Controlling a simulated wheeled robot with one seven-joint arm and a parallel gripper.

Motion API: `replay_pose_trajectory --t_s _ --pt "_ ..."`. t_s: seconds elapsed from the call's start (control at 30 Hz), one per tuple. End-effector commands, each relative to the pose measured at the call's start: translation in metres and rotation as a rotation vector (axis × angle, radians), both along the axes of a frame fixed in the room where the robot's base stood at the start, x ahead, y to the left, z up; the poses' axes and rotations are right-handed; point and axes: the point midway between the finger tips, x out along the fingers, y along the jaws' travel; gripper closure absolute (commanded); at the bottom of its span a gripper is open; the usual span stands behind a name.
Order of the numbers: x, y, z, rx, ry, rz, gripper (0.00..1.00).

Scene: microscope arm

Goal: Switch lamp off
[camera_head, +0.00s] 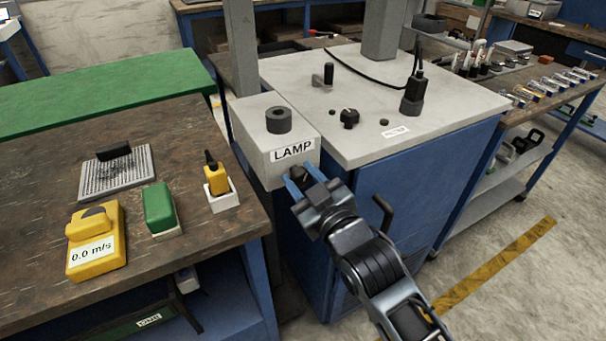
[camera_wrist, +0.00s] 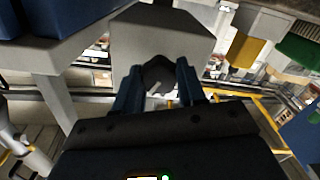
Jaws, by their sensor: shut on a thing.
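The lamp box (camera_head: 264,141) is a light grey box labelled LAMP, mounted at the left front corner of the blue cabinet. A dark round cap sits on its top. A black knob (camera_head: 299,174) is on its front face, below the label. My gripper (camera_head: 300,187) has its two blue fingers on either side of this knob and is shut on it. In the wrist view the knob (camera_wrist: 158,76) is dark with a pale pointer mark, between the fingers, in front of the box (camera_wrist: 163,32). My fingers hide the knob's sides.
The grey cabinet top (camera_head: 440,108) carries a crank handle (camera_head: 325,76), a small black knob (camera_head: 349,118) and a black plug with a cable. A wooden bench (camera_head: 40,205) on the left holds a yellow meter reading 0.0 m/s. A black cabinet handle (camera_head: 382,212) is beside my arm.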

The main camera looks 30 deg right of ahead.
Motion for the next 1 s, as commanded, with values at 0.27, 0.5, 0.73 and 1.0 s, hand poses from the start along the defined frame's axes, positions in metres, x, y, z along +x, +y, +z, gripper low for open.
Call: replay_pose_trajectory --t_s 0.27,0.5,0.73,1.0 --pt "0.0008 0.0013 0.0068 -0.230 -0.011 0.000 0.90" --pt "0.0008 0.0024 0.0056 -0.368 -0.010 0.001 0.90" --pt "0.0009 0.0028 0.0052 -0.437 -0.012 0.001 0.90" --pt "0.0010 0.0033 0.0049 -0.456 -0.013 0.002 0.90"
